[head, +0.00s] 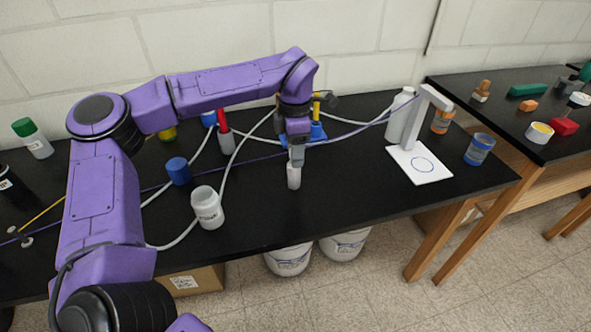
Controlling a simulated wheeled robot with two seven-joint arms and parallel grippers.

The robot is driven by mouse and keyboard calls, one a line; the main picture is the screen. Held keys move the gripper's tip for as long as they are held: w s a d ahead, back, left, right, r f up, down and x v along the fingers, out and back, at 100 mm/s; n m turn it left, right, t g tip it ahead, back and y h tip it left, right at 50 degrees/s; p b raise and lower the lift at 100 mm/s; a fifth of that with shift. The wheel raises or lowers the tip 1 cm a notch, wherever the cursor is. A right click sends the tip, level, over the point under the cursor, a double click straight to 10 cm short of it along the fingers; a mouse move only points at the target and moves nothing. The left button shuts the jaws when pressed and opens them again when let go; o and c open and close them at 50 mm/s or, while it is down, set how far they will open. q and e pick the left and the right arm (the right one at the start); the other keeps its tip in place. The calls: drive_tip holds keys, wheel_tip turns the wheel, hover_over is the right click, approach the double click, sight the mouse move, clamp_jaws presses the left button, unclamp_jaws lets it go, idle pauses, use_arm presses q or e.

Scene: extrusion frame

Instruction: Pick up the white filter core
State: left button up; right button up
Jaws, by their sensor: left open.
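A small white cylinder (293,176), which looks like the white filter core, stands upright on the black table near its front edge. My left gripper (297,161) points down right over its top. The fingers are open, and one hides part of the upper end of the cylinder. I cannot tell whether the fingers touch it or reach around it. My right gripper is not in view.
A white jar (207,207) and a blue cap-like cylinder (178,171) stand to the left. A white stand (432,164) and a white bottle (400,117) are at the right. Pale tubing (241,150) loops behind the gripper. The table's front right is clear.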

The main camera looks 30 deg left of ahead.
use_arm(q)
drive_tip(key=shift+s, duration=0.35)
drive_tip(key=shift+r, duration=0.1)
drive_tip(key=shift+c, duration=0.6)
drive_tip(key=shift+w, duration=0.1)
clamp_jaws()
